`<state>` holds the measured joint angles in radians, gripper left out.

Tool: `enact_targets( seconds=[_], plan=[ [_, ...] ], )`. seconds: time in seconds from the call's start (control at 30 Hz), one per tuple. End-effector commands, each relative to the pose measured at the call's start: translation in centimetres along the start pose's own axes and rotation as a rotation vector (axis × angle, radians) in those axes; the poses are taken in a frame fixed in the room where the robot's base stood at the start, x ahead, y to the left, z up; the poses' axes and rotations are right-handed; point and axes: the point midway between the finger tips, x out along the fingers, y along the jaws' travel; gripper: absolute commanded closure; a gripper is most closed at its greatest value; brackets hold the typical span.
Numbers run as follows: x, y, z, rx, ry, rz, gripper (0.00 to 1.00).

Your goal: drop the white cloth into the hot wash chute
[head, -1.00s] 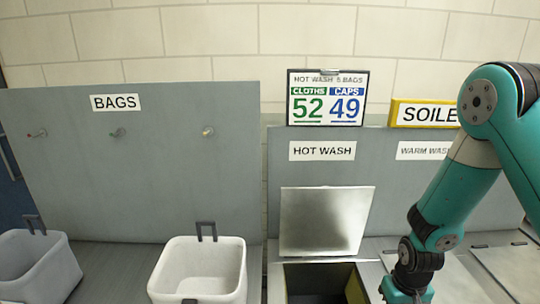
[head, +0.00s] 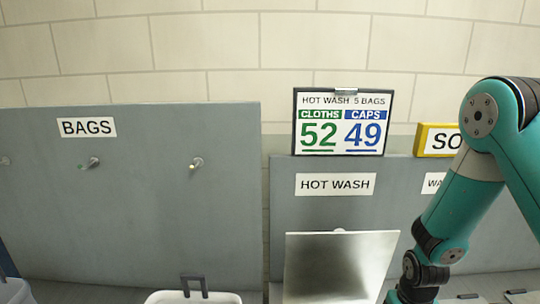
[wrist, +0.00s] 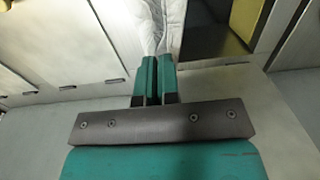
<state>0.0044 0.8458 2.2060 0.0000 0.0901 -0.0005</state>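My gripper (wrist: 156,66) is in the wrist view with its two teal fingers close together. A crumpled white cloth (wrist: 160,24) narrows to a point between the fingertips, pinched there, and extends past the top edge. Just right of the cloth is the dark hot wash chute opening (wrist: 206,32) with a yellow inner wall (wrist: 245,16). The cloth appears beside the opening; its height above it is unclear. In the head view the chute's metal lid (head: 338,268) stands raised below the HOT WASH label (head: 335,184). The gripper and chute opening are below the head view.
A display (head: 342,122) reads cloths 52, caps 49. A grey BAGS panel (head: 130,200) with pegs is at left, with a white bin (head: 215,298) below it. A yellow-framed sign (head: 437,140) is partly hidden by my arm. More metal counter is at right.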

Motion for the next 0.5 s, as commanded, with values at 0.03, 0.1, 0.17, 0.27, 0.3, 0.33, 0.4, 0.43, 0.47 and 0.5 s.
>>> enact_targets(
  seconds=[0.03, 0.1, 0.17, 0.27, 0.3, 0.33, 0.4, 0.43, 0.47, 0.5],
  plan=[
    [-0.9, 0.0, 0.0, 0.0, 0.001, 0.0, 1.0],
    [-2.1, -0.1, -0.1, -0.001, 0.002, 0.0, 1.0],
    [-3.2, -0.1, -0.1, -0.002, 0.001, 0.0, 1.0],
    [-4.6, -0.1, -0.1, -0.003, 0.003, 0.0, 1.0],
    [-5.2, -0.2, -0.1, -0.003, 0.003, 0.0, 1.0],
    [-5.7, -0.2, -0.1, -0.003, 0.002, 0.0, 1.0],
    [-6.5, -0.2, -0.1, -0.003, 0.005, 0.0, 1.0],
    [-6.9, -0.2, -0.2, -0.004, 0.005, 0.0, 1.0],
    [-7.4, -0.2, -0.2, -0.004, 0.005, 0.0, 1.0],
    [-8.0, -0.2, -0.2, -0.004, 0.005, 0.0, 1.0]
  ],
)
